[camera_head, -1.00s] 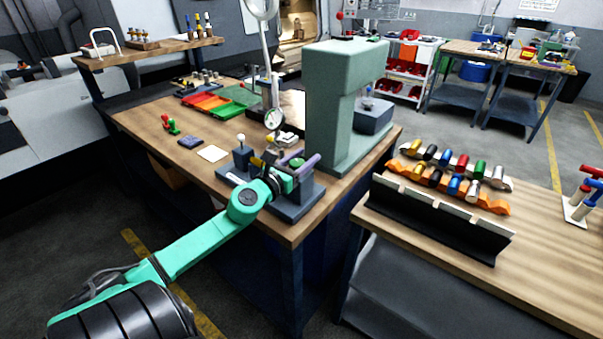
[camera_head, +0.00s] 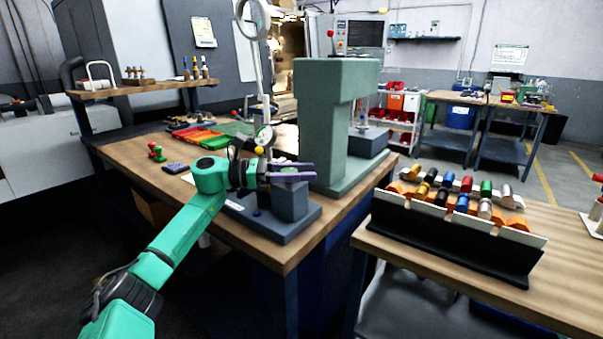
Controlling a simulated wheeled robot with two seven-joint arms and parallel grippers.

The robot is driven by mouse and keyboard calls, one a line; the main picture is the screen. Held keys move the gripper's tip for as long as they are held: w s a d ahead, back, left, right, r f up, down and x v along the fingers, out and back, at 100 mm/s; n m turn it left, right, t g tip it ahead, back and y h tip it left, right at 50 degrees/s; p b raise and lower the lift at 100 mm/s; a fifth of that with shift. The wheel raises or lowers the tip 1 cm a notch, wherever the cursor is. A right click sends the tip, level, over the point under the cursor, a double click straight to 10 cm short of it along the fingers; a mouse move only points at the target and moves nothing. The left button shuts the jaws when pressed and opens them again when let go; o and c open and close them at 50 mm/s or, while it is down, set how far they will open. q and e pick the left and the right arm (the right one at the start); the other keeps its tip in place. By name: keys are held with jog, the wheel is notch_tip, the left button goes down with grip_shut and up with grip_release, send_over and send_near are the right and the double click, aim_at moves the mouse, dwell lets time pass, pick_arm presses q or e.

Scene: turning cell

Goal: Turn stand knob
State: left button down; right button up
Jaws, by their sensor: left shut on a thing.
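A dark blue-grey stand (camera_head: 290,203) with a flat base plate (camera_head: 292,230) sits near the front edge of the wooden bench. My left gripper (camera_head: 292,172) has purple fingers and reaches in from the left, level with the top of the stand's block. It is shut on the stand's knob, which is mostly hidden between the fingers and behind the wrist. A small yellow ball (camera_head: 258,150) shows just above the wrist. My right gripper is out of view.
A tall grey-green column (camera_head: 330,120) stands close behind and right of the gripper. A round dial (camera_head: 265,135) is just behind the wrist. A rack of coloured-handled tools (camera_head: 460,235) is on the right table, across a gap. Red and green trays (camera_head: 200,137) lie behind left.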

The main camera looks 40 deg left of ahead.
pick_arm(q)
jog(key=shift+s+d+r+m+g+h+p, duration=0.1)
jog(key=shift+s+r+m+g+h+p, duration=0.05)
jog(key=shift+m+g+h+p, duration=0.65)
jog(key=shift+g, duration=0.3)
jog(key=shift+d, duration=0.1)
jog(key=shift+c, duration=1.8)
grip_release()
jog(key=shift+f, duration=0.2)
